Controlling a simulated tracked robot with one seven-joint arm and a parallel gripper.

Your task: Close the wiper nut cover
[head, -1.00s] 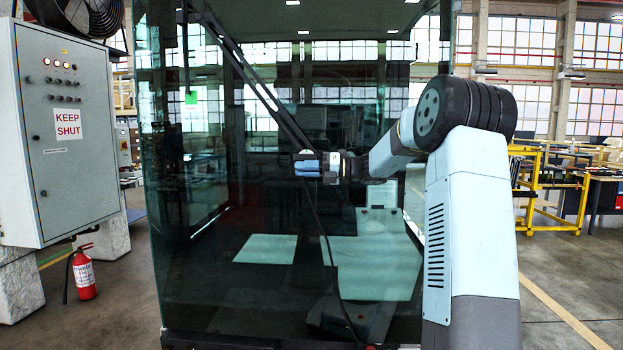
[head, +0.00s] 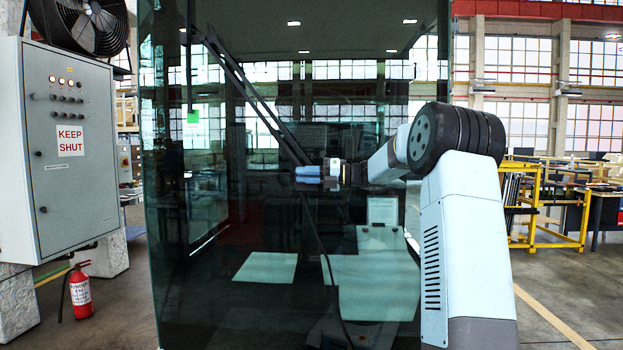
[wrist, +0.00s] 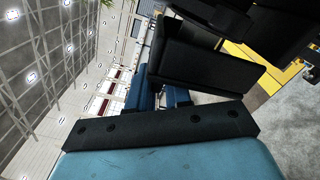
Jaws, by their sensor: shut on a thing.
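The dark wiper arm (head: 245,90) slants across the cab's tinted windscreen (head: 340,110), from upper left down to about the middle. My gripper (head: 308,174) is at its lower end. Its blue fingers are close together, and in the wrist view two blue finger blocks (wrist: 160,92) show beside dark parts. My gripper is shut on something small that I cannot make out. I cannot pick out the wiper nut cover in either view; the fingers and dark parts may hide it. I cannot tell its angle.
A grey cabinet marked KEEP SHUT (head: 85,185) and a red fire extinguisher (head: 80,291) stand at left. A thin dark cable (head: 325,265) runs down the windscreen below my gripper. A yellow frame (head: 560,215) stands at right, with open floor before it.

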